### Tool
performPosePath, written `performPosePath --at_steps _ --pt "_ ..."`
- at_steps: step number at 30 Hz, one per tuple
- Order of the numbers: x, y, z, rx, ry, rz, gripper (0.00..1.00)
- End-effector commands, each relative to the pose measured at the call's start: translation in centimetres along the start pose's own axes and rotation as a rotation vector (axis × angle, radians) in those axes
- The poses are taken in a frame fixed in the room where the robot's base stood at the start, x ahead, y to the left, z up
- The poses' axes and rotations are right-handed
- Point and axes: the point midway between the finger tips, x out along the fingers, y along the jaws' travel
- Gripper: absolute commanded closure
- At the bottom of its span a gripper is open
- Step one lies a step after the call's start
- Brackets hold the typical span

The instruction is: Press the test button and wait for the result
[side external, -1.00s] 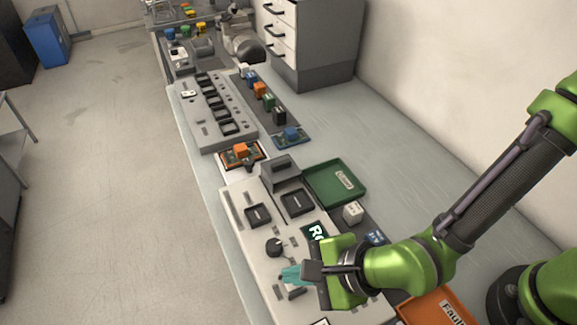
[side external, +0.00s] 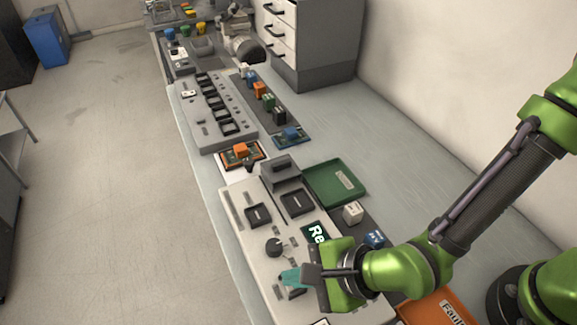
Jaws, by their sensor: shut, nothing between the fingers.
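The grey test panel (side external: 237,214) lies on the bench, with square sockets, a black knob (side external: 274,244) and a dark display (side external: 315,234) showing white letters that begin "Re"; my gripper hides the rest. My gripper (side external: 284,278) is shut and empty, its teal fingertips low over the front part of the panel, just below the knob in the picture. A small dark part of the panel (side external: 292,293) shows right by the fingertips. I cannot tell whether it is the test button or whether the fingertips touch it.
A green labelled tray (side external: 325,178) is behind the panel and an orange tray (side external: 462,309) marked "Faul..." is at the front right. A white block (side external: 353,212) and a blue part (side external: 375,238) stand beside the panel. An orange-topped board (side external: 241,153) and a second panel (side external: 208,131) lie farther back.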

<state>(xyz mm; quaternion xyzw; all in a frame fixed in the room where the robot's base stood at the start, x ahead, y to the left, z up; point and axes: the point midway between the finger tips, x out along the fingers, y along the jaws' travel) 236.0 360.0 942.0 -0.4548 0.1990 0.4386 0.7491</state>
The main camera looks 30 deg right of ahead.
Motion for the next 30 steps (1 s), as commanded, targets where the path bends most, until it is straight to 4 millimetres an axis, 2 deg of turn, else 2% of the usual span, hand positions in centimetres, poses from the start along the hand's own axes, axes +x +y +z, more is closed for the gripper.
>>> performPosePath --at_steps 30 --pt "0.57 0.41 -0.43 0.000 0.001 0.000 1.00"
